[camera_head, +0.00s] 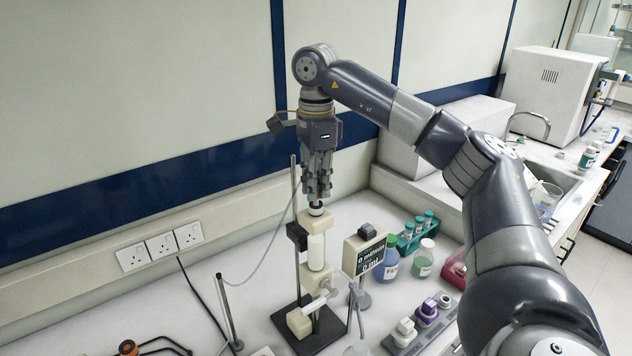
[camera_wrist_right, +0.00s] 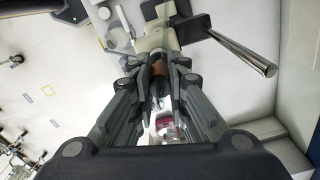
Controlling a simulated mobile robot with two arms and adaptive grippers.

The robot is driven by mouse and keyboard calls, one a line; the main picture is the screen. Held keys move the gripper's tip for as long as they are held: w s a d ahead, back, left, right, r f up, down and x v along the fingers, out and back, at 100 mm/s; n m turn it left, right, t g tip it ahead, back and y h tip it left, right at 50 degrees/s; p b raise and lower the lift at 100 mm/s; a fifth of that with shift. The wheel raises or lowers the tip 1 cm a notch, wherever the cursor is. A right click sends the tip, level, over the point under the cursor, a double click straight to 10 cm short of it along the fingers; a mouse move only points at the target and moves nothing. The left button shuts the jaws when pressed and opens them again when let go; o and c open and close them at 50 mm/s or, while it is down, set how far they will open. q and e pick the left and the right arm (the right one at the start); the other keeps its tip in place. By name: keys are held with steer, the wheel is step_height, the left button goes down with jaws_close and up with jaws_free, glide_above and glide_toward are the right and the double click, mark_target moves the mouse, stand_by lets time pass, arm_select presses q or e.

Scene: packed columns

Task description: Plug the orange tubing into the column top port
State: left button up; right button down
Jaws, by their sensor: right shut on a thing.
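The column (camera_head: 316,252) is a pale upright cylinder held in blocks on a stand with a dark base. Its top end (camera_head: 316,210) is dark and lies just under my right gripper (camera_head: 317,196). This gripper points straight down with its fingers closed together. In the right wrist view, the gripper (camera_wrist_right: 160,68) is shut on a small orange-brown piece (camera_wrist_right: 178,72), the tubing's end. My left gripper is not in view.
A display box (camera_head: 365,250) stands just right of the column. Bottles (camera_head: 387,264), a green tube rack (camera_head: 415,232) and a grey holder with coloured caps (camera_head: 424,318) stand further right. A thin metal rod (camera_head: 295,180) rises left of the gripper. A metal post (camera_head: 228,310) stands at left.

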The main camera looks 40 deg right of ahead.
steer(key=shift+f, duration=0.35)
steer(key=c, duration=1.5)
jaws_free()
steer(key=shift+r, duration=0.25)
step_height(320, 180, up, 12)
steer(key=shift+f, duration=0.25)
steer(key=shift+f, duration=0.1)
